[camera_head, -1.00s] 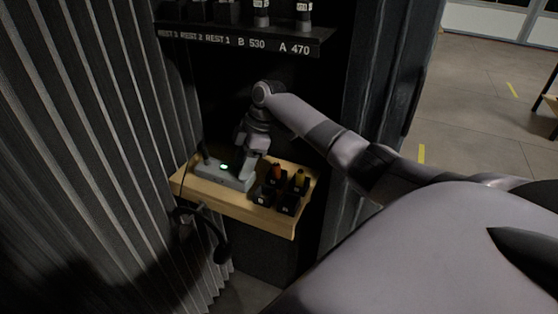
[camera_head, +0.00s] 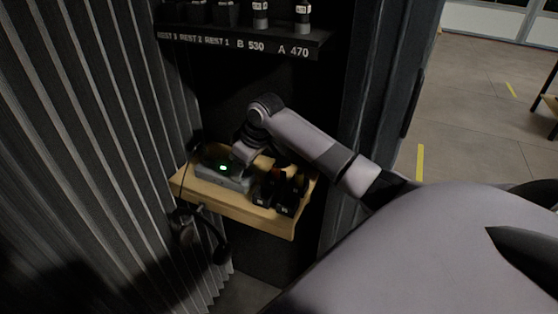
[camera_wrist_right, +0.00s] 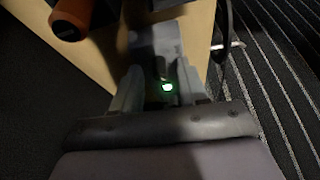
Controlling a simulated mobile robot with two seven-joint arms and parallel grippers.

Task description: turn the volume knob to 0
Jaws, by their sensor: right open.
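A grey box (camera_head: 212,177) with a lit green spot (camera_head: 223,168) sits on the wooden shelf (camera_head: 230,207). My right gripper (camera_head: 241,163) reaches down at the right part of the box. In the right wrist view my gripper (camera_wrist_right: 158,92) is open, its fingers spread to either side of the green spot (camera_wrist_right: 167,87), with the grey box (camera_wrist_right: 160,42) beyond. A small dark upright shape stands close to the green spot between the fingers; I cannot tell whether it is the volume knob. No knob reading is legible. My left gripper is not in view.
Dark holders (camera_head: 285,207) with orange-topped items stand on the shelf right of the box. An orange handle (camera_wrist_right: 72,18) shows in the wrist view. A labelled dark rack (camera_head: 240,42) hangs above. A headset (camera_head: 220,250) hangs below the shelf's left end; a pleated curtain borders the left.

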